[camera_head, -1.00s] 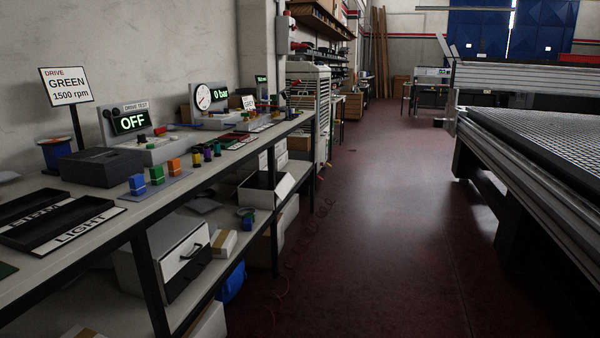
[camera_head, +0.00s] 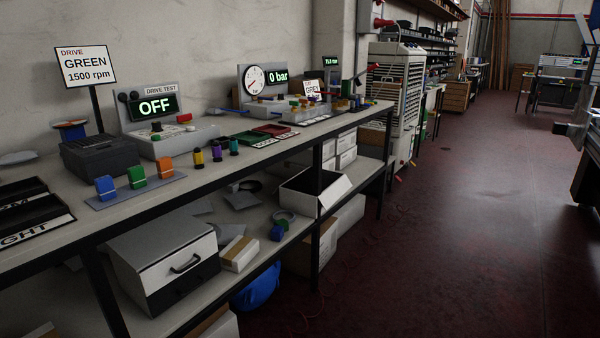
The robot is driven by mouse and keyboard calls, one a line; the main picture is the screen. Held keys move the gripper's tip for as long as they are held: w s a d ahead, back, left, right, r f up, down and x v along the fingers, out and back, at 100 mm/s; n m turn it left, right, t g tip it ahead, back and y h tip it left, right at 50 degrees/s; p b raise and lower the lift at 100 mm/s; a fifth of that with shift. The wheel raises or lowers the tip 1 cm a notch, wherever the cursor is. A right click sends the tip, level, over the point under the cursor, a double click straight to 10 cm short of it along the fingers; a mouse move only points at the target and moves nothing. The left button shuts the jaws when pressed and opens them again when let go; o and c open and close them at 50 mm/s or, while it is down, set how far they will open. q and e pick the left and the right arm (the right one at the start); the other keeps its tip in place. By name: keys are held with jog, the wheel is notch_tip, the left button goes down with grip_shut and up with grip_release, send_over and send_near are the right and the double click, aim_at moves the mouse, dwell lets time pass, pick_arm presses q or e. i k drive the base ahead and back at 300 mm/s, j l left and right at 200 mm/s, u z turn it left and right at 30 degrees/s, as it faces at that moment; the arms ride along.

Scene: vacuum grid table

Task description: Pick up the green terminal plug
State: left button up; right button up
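A green terminal plug (camera_head: 137,177) stands on a small blue-grey mat (camera_head: 119,199) on the workbench at the left. It is between a blue plug (camera_head: 106,188) on its left and an orange plug (camera_head: 165,168) on its right. The drive test box (camera_head: 167,138) behind the plugs shows "OFF". Neither of my grippers shows in the head view.
The bench top (camera_head: 215,172) has a bare strip along its front edge. Black trays lie at its left end; purple, yellow and teal cylinders stand right of the plugs. A toolbox (camera_head: 165,259) and an open box (camera_head: 314,191) sit on the lower shelf. Open floor (camera_head: 450,230) lies to the right.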

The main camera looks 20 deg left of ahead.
aim_at(136, 175)
jog(key=i+l+u, duration=0.2)
jog(key=u, duration=0.15)
jog(key=i+l+u, duration=0.2)
jog(key=u, duration=0.2)
jog(key=i+l+u, duration=0.1)
jog(key=l+u, duration=0.25)
